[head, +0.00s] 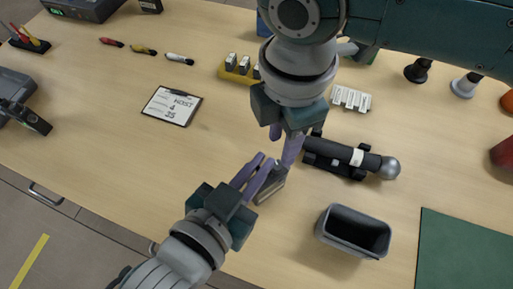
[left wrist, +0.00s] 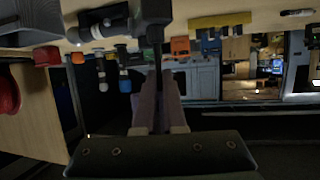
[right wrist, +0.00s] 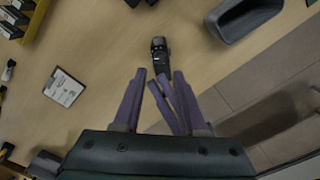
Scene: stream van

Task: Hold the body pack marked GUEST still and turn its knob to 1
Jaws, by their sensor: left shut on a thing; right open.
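A small body pack (head: 271,189) shows as a greyish block at the tips of my left gripper (head: 262,172) in the head view. My left gripper is shut on it, just above the table. It appears as a dark block (right wrist: 159,52) in the right wrist view. Its GUEST mark and knob setting are too small to read. My right gripper (head: 282,150) is open above and beside the pack, with nothing between its fingers that I can make out. In the right wrist view, purple fingers of my left gripper show between my right fingers.
A microphone (head: 340,151) in a black cradle lies right of the grippers. A grey bin (head: 345,247) stands at the lower right. A clipboard (head: 172,105) reading HOST lies left. A yellow rack (head: 234,74) stands behind. The table between clipboard and grippers is clear.

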